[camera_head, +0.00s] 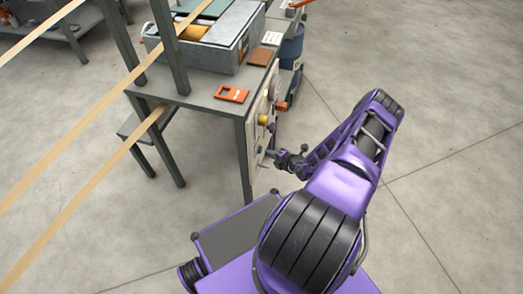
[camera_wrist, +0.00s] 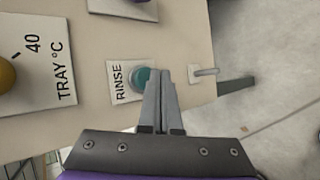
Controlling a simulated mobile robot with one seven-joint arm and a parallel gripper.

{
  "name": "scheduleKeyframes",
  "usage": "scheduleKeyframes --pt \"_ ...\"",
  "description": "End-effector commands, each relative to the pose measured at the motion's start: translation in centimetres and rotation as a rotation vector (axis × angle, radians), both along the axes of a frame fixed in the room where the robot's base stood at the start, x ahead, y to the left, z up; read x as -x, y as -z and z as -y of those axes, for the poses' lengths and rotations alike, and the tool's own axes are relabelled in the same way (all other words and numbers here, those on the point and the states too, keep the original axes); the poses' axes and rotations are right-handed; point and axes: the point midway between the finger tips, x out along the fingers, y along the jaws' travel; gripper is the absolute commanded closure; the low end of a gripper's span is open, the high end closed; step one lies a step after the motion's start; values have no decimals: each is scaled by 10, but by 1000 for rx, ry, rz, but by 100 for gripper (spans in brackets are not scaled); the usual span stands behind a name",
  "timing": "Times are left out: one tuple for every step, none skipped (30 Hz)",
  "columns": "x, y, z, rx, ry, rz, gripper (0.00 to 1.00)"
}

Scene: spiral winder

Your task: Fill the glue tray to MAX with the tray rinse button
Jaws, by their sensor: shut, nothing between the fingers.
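The rinse button (camera_wrist: 139,78) is a round teal button on a plate lettered RINSE on the beige control panel (camera_wrist: 185,35) in the wrist view. My gripper (camera_wrist: 163,72) is shut and empty, its fingertips over or right beside the button's right edge. I cannot tell whether they touch or press it. In the head view my gripper (camera_head: 273,154) is at the panel (camera_head: 255,125) on the machine's side. The glue tray (camera_head: 200,55) appears to be the grey metal trough on the machine's table. Its glue level and MAX mark cannot be made out.
A TRAY °C plate (camera_wrist: 45,60) with a yellow knob (camera_wrist: 5,74) is left of the button. A small metal hook (camera_wrist: 205,72) sticks out just right of my fingers. An orange item (camera_head: 232,94) lies on the table. The floor around my base is clear.

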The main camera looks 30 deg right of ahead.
Motion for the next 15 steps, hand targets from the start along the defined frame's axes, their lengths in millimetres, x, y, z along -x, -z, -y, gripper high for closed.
scheduleKeyframes --pt "-2 0 -2 -1 -1 0 100" --pt "-2 0 -2 -1 -1 0 100" --pt "-3 0 -3 -1 -1 0 100" --pt "-4 0 -4 -1 -1 0 100" --pt "-5 0 -4 0 0 0 100" --pt "-5 0 -4 0 0 0 100" --pt "-5 0 -5 0 0 0 100" --pt "-5 0 -4 0 0 0 100" --pt "-5 0 -4 0 0 0 100" --pt "-5 0 -4 0 0 0 100" --pt "-5 0 -4 0 0 0 100" --pt "-5 0 -4 0 0 0 100" --pt "-5 0 -4 0 0 0 100" --pt "-5 0 -4 0 0 0 100" --pt "-5 0 -5 0 0 0 100"
